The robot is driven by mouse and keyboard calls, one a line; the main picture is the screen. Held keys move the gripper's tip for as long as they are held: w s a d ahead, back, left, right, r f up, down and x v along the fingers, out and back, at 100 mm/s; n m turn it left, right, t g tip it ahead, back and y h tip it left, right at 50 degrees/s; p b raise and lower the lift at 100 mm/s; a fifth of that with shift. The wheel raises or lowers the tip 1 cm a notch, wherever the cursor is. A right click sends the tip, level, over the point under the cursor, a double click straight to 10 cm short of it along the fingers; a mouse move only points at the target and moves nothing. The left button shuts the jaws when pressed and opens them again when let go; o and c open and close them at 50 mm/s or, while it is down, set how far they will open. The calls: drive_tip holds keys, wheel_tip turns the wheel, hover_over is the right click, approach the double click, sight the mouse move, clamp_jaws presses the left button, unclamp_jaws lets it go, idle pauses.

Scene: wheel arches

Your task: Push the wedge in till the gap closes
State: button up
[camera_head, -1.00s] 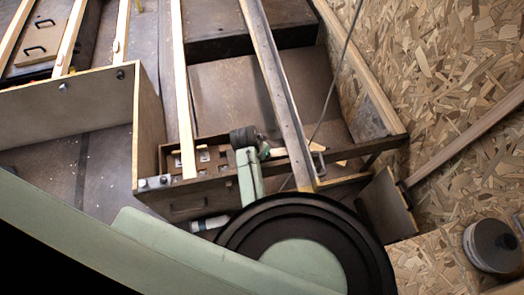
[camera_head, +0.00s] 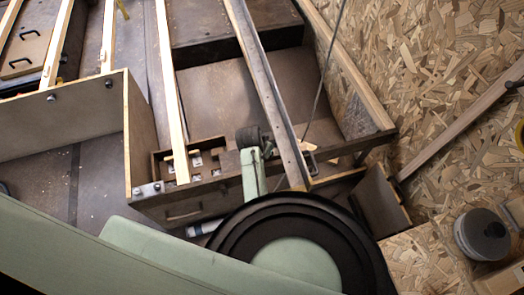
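A small pale wooden piece (camera_head: 310,147), possibly the wedge, shows just right of the long slanting beam (camera_head: 268,85), near the beam's lower end. It is too small and partly hidden to tell its shape, or whether a gap stands beside it. My gripper (camera_head: 268,150) shows only as a small dark part at the end of my pale green arm, left of the beam. The arm hides most of it, so its fingers cannot be made out. I cannot tell whether it touches the wooden piece.
An open wooden tray (camera_head: 172,205) with small parts lies left of my arm. A tall panel (camera_head: 140,140) stands further left. A chipboard wall or floor (camera_head: 440,100) fills the right, with a round grey canister (camera_head: 484,235). Pale slats (camera_head: 170,90) run across the back.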

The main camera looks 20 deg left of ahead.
drive_tip(key=o, duration=0.4)
drive_tip(key=v, duration=1.2)
drive_tip(key=shift+w, duration=0.1)
